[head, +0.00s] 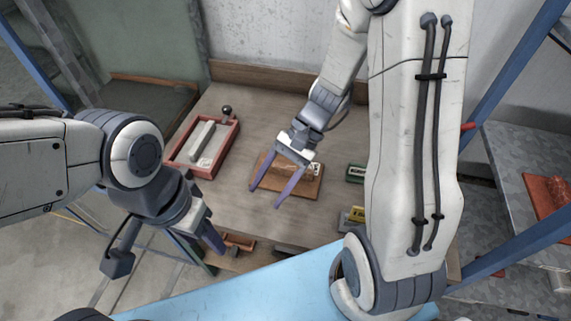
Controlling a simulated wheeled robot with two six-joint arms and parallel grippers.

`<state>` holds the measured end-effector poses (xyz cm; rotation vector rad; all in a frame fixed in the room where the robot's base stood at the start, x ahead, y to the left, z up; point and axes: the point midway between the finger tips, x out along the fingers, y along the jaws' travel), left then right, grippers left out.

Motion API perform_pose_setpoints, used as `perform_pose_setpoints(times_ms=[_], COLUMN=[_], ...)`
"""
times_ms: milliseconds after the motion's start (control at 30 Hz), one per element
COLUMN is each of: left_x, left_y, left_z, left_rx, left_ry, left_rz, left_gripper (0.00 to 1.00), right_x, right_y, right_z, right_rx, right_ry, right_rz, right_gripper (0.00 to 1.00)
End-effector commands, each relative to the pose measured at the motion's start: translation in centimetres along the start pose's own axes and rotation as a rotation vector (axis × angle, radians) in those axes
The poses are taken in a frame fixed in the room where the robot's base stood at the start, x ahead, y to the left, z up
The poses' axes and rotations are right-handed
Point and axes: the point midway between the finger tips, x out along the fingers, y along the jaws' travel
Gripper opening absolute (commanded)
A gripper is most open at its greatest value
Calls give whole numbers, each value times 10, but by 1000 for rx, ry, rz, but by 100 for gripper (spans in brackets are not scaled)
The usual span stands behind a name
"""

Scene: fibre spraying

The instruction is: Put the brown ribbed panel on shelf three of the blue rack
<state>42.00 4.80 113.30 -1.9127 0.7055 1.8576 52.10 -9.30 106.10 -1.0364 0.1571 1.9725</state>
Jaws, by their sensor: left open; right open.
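A flat brown board (311,189) lies on the wooden table with a darker brown block-like piece on it. I cannot make out ribs on either, and my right gripper partly covers them. My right gripper (266,197) is open above the board's left part, fingers pointing toward the front of the table; contact cannot be told. My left gripper (207,229) is open and empty, low at the table's left front edge. A reddish-brown piece (550,194) lies on a grey surface at the far right. Blue posts (515,60) stand at the right; shelf levels cannot be made out.
A red tray (233,137) with a grey bar and a black knob stands at the table's (240,205) back left. A light-blue surface (240,292) lies in front. My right arm hides the table's right side.

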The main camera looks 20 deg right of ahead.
Motion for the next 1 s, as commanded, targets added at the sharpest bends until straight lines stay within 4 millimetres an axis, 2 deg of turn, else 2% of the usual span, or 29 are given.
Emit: perform_pose_setpoints(times_ms=[33,200,300,400,500,567,800,1000], left_x=[3,6,8,8,8,7,-3,-8], left_y=[0,0,0,-1,-1,0,0,1], left_z=[0,0,0,0,0,0,0,0], left_rx=[0,0,0,1,1,1,0,0], left_ry=[0,0,0,0,0,0,0,0], left_rz=[0,0,0,0,0,0,0,0], left_gripper=[57,57,57,57,57,57,57,57], right_x=[-5,-29,-42,-52,-56,-55,-33,-24], right_y=[3,19,37,54,64,63,36,25], right_z=[-28,-110,-149,-176,-190,-194,-202,-205], right_rx=[153,559,729,841,902,918,923,922], right_ry=[-37,-136,-174,-196,-210,-215,-216,-213], right_rz=[-112,-488,-671,-802,-877,-896,-900,-901], right_gripper=[62,62,62,62,62,62,62,62])
